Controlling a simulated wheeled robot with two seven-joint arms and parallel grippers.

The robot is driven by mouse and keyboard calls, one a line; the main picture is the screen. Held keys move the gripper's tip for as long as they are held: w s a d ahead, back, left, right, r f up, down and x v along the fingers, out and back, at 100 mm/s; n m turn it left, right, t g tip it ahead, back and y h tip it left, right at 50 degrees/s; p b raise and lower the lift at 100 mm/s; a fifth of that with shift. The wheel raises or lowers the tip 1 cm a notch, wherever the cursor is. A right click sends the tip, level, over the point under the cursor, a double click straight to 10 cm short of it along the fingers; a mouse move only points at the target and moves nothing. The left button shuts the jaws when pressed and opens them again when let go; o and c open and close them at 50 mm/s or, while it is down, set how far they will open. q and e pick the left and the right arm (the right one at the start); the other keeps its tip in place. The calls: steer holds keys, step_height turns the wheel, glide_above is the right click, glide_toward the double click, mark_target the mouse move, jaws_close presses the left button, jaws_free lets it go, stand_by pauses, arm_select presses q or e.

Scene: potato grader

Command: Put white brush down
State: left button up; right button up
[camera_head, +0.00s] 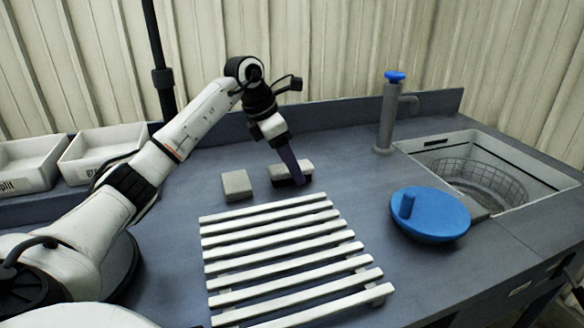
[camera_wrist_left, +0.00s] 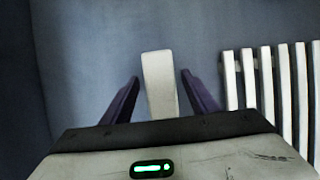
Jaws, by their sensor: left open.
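The white brush (camera_head: 279,171) rests on the grey-blue worktop behind the slatted rack, with a pale top and a dark underside. My left gripper (camera_head: 297,179) points down at it and partly covers it in the head view. In the left wrist view the white brush (camera_wrist_left: 158,80) lies between the two purple fingers, with a gap on each side. The left gripper (camera_wrist_left: 160,76) is open there and not closed on it. Whether the fingertips touch the worktop cannot be told. My right gripper is not in view.
A grey block (camera_head: 236,185) lies just left of the brush. The white slatted rack (camera_head: 275,240) is in front. A blue round lid (camera_head: 440,217), a tap (camera_head: 387,120) and a sink with a wire basket (camera_head: 470,178) are right. White bins (camera_head: 95,150) stand at left.

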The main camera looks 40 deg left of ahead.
arm_select(q)
steer(key=p+v, duration=0.1)
steer(key=v, duration=1)
steer(key=shift+s, duration=0.15)
